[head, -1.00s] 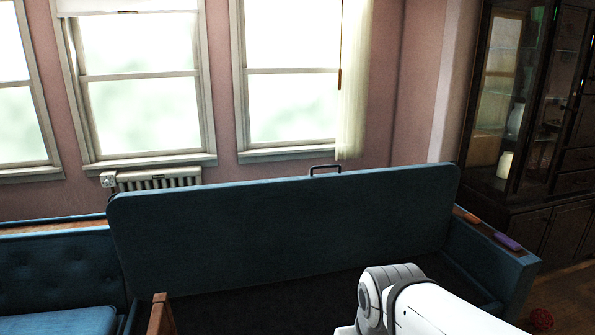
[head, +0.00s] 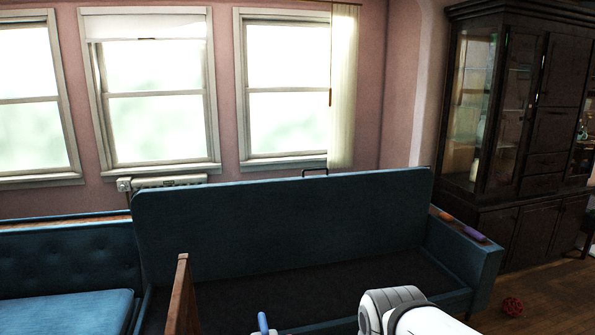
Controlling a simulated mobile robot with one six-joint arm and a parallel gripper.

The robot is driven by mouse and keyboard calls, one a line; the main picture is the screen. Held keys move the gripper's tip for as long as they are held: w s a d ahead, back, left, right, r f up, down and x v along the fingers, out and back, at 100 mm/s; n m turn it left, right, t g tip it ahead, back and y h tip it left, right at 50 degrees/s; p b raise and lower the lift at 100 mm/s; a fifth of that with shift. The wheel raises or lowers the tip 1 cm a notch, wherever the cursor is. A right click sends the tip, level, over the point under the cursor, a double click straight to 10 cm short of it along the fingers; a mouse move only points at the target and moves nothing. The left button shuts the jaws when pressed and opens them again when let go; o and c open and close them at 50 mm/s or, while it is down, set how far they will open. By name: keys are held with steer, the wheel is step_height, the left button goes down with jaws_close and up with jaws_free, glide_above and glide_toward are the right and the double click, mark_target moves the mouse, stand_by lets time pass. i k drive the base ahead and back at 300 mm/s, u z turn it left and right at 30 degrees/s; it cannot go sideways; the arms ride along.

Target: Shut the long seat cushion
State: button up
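The long seat cushion (head: 280,222) is a wide blue panel standing raised, leaning back along the rear of the sofa. A dark handle (head: 315,172) sticks up at its top edge. Below it the dark, open seat compartment (head: 300,285) shows, and it looks empty where visible. My white and grey arm enters at the bottom right, in front of the compartment.
A wooden armrest (head: 183,295) stands at the compartment's left, beside another blue seat (head: 70,312). Orange (head: 446,217) and purple (head: 474,234) items lie on the right armrest. A small blue-tipped object (head: 263,322) shows at the bottom edge.

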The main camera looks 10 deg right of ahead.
mark_target(226, 229)
steer(key=z, duration=0.9)
steer(key=i, duration=2.1)
steer(key=u, duration=1.1)
steer(key=i, duration=1)
steer(key=u, duration=0.05)
